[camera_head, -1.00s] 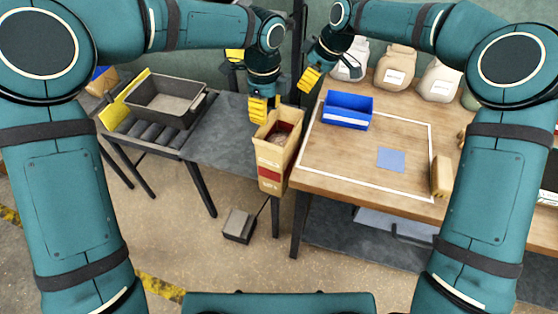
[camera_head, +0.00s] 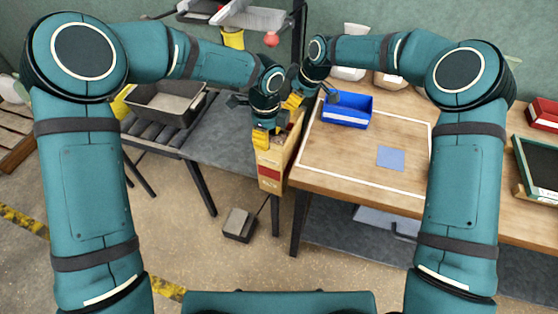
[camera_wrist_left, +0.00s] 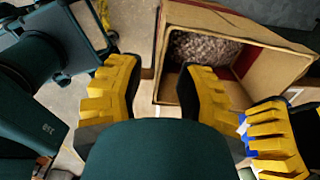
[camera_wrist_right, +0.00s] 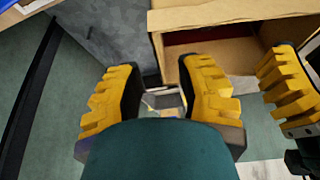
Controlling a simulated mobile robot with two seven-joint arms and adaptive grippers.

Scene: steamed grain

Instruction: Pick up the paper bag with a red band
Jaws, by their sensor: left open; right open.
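My right gripper (camera_head: 293,103) is open at the far rim, partly hidden by the left arm. In the right wrist view, the bag (camera_wrist_right: 225,20) lies beyond its right finger. I cannot tell whether either gripper touches the bag.
A blue bin (camera_head: 346,112) and a blue square (camera_head: 391,157) lie on the wooden table (camera_head: 330,165) right of the bag. A dark tray (camera_head: 165,103) sits on rollers at left. The two grippers are close together.

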